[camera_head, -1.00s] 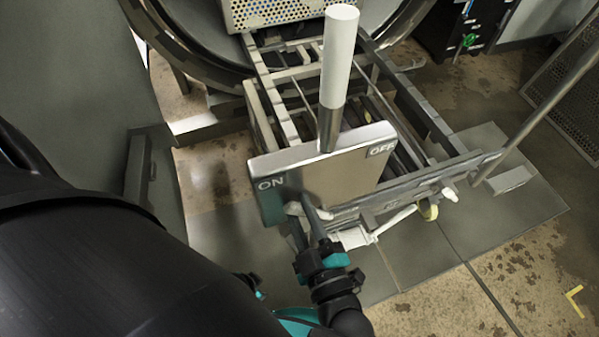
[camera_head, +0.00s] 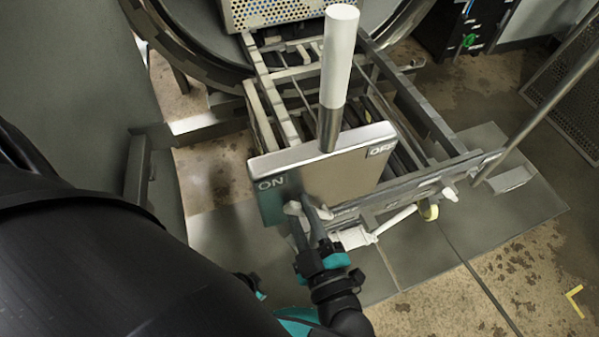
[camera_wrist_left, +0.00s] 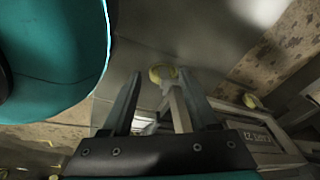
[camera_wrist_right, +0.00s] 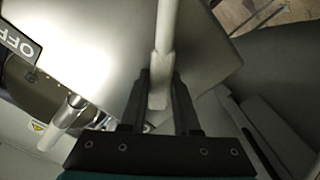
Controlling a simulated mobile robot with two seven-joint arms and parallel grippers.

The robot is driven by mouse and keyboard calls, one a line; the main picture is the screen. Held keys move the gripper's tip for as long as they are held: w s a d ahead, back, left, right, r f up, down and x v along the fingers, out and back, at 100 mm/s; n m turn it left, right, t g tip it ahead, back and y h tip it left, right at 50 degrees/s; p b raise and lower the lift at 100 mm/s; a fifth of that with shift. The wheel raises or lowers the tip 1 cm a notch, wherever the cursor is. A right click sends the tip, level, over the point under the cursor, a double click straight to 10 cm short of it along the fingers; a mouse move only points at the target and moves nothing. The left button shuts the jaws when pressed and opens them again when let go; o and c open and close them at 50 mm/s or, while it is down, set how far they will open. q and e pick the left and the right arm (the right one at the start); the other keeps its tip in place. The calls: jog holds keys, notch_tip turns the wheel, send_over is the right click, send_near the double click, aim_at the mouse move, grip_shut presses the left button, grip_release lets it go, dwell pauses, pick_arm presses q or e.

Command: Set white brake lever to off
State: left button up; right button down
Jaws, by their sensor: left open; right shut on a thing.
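The panel (camera_head: 335,180) of the brake carries an ON label at its left end and an OFF label (camera_head: 380,149) at its right end. My right gripper (camera_head: 308,212) is in front of its lower left part, near the ON label. In the right wrist view, my right gripper (camera_wrist_right: 161,85) is shut on a white bar, the white brake lever (camera_wrist_right: 165,40), with the panel (camera_wrist_right: 110,45) behind. The head view shows only small white bits of the lever at the fingertips. My left gripper (camera_wrist_left: 160,100) is open in its wrist view, with a yellow knob (camera_wrist_left: 162,74) beyond its fingertips.
A tall white handle (camera_head: 338,55) on a metal shaft rises by the panel. Behind lies a rail frame (camera_head: 420,110) leading to the round vessel opening. A thin white rod (camera_head: 397,219) lies low in front. Open floor (camera_head: 480,285) is at right.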

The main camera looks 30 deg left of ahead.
pick_arm(q)
jog(key=shift+r, duration=0.1)
pick_arm(e)
jog(key=shift+d, duration=0.1)
jog(key=shift+w+d+r+m+p, duration=0.25)
jog(key=shift+w+r+m+p, duration=0.15)
jog(key=shift+m+p, duration=0.35)
pick_arm(q)
jog(key=shift+s+a+p, duration=0.15)
jog(key=shift+s+a, duration=0.2)
jog(key=shift+s, duration=0.35)
jog(key=shift+s+a+p, duration=0.2)
jog(key=shift+s+a, duration=0.15)
jog(key=shift+s, duration=0.3)
jog(key=shift+s+a+p, duration=0.15)
jog(key=shift+s+a, duration=0.2)
jog(key=shift+s, duration=0.35)
pick_arm(e)
jog(key=shift+w+d+r+m, duration=0.15)
jog(key=shift+w+d+m, duration=0.15)
jog(key=shift+m, duration=0.45)
jog(key=c, duration=0.7)
grip_release()
jog(key=shift+o, duration=0.3)
jog(key=shift+w+r, duration=0.1)
jog(key=shift+r, duration=0.05)
